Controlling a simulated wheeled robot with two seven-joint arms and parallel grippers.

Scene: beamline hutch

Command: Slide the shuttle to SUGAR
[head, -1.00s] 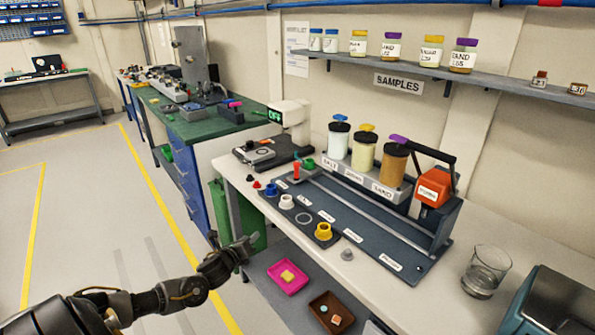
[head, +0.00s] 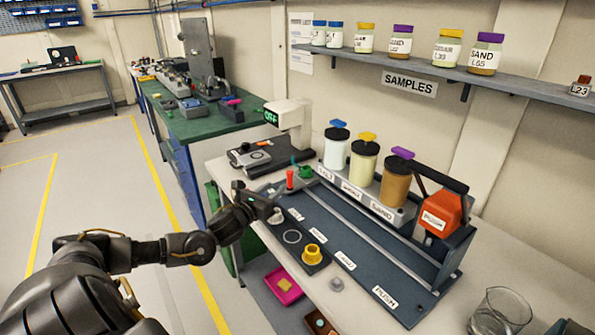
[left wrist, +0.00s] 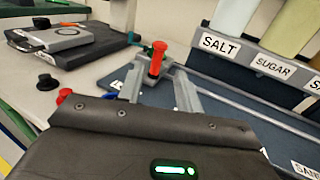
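The shuttle appears to be the small block with an upright red peg (head: 289,178) at the far-left end of the dark track base (head: 350,262). In the left wrist view the red peg (left wrist: 157,62) stands beyond and between my grey fingers. The SUGAR label (left wrist: 272,67) is on the rack front, between SALT (left wrist: 220,44) and SAND, under the yellow-topped jar (head: 362,163). My left gripper (head: 264,200) is open and empty, short of the peg, over the bench's left edge. Its fingers (left wrist: 158,80) partly hide the track's end. My right gripper is out of view.
A glass beaker (head: 497,312) is at the front right. A scale-like device (head: 250,155) is behind.

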